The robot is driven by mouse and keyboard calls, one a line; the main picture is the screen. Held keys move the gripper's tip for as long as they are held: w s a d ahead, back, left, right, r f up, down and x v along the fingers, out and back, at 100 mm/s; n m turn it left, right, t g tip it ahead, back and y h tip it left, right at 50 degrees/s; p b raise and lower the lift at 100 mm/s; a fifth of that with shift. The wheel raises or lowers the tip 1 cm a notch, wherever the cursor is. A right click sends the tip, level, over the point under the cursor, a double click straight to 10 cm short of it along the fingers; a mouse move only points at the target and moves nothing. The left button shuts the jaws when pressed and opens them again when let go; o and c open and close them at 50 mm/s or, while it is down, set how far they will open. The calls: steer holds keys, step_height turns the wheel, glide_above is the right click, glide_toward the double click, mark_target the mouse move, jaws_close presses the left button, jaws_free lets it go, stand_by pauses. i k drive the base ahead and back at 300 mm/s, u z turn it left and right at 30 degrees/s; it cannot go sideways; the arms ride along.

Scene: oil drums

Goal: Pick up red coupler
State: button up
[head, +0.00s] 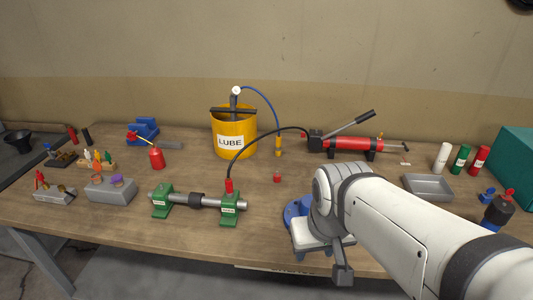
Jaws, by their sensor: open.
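A small red piece (277,178) sits alone on the bench in the middle, in front of the yellow bucket. Another red fitting (229,186) sits at the end of a black hose, on top of the right green stand. Both could be called a red coupler; I cannot tell which one is meant. My gripper (338,268) is at the front edge of the bench, right of and nearer than both red pieces. A dark finger shows below the white wrist. It is open and touches neither red piece. Part of it is hidden by my arm.
The black hose arches from the red hand pump (350,144) to the green stand (230,208). The yellow LUBE bucket (235,148) stands behind, with a blue hose hanging. Grey tray (428,187) and bottles stand right. Bare bench lies around the lone red piece.

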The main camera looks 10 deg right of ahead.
mark_target(229, 182)
steer(key=z, duration=0.05)
steer(key=k, duration=1.3)
steer(key=u, duration=0.35)
steer(key=i, duration=1)
steer(key=u, duration=0.5)
steer(key=i, duration=0.65)
steer(key=z, duration=0.15)
